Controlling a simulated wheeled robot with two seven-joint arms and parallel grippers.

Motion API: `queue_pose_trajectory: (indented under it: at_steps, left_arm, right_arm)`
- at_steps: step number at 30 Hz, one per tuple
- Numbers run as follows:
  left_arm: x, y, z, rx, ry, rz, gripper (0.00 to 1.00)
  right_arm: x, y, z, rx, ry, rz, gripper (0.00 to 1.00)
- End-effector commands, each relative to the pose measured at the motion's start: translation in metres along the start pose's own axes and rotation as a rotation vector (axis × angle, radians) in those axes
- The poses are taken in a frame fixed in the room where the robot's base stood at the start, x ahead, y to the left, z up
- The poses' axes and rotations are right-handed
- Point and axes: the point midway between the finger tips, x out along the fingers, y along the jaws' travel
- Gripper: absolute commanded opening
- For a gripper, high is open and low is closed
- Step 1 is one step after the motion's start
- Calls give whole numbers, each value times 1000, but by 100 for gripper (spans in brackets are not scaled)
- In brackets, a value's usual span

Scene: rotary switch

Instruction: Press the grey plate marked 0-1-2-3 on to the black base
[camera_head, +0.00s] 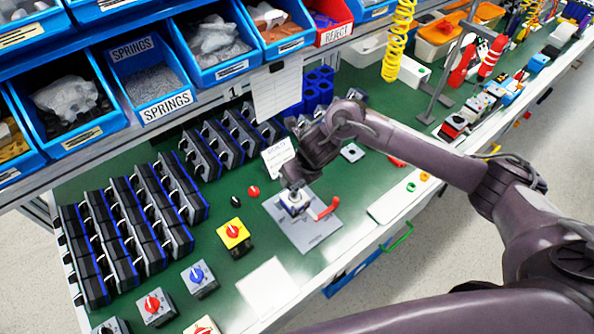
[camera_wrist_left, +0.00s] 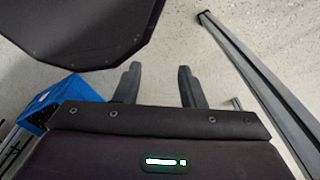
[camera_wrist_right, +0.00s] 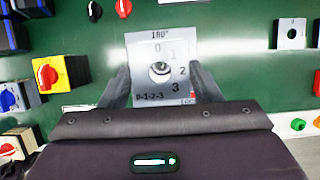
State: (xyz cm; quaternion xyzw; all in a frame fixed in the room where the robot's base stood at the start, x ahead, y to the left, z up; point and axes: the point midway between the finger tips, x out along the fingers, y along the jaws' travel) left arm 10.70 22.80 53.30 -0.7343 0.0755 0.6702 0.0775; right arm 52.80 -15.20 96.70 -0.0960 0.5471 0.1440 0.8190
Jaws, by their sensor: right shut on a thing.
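The grey plate (camera_wrist_right: 150,72) marked 0, 1, 2, 3 with "180°" and "0-1-2-3" is between the fingers of my right gripper (camera_wrist_right: 162,90), face toward the right wrist camera. A pale round end shows in its centre hole. In the head view my right gripper (camera_head: 294,187) points down over the grey fixture board, shut on the plate. A small pale and dark-blue block (camera_head: 294,204) shows just below it. The black base is mostly hidden, and I cannot tell whether the plate touches it. My left gripper (camera_wrist_left: 158,82) is open and empty over the floor.
A red lever (camera_head: 328,208) sits right beside the block on the grey board (camera_head: 310,236). A yellow switch (camera_head: 234,236) and other finished switches stand to the left. Rows of black modules (camera_head: 130,232) and blue bins (camera_head: 160,85) line the back.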

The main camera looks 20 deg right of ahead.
Motion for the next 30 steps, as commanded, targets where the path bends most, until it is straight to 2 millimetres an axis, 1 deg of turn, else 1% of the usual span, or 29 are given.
queue_pose_trajectory:
  at_steps: [10,15,27,30]
  left_arm:
    - [2,-1,1,-2,-1,-2,36]
    - [10,-2,1,-3,-1,-3,36]
    - [44,-3,4,-3,-1,-4,36]
    - [50,-3,5,-3,0,-4,36]
  right_arm:
    - [1,0,0,0,-2,-1,35]
    - [3,0,1,1,-17,-4,35]
    - [36,0,-13,2,-16,-4,35]
    - [42,0,-15,2,-16,-4,35]
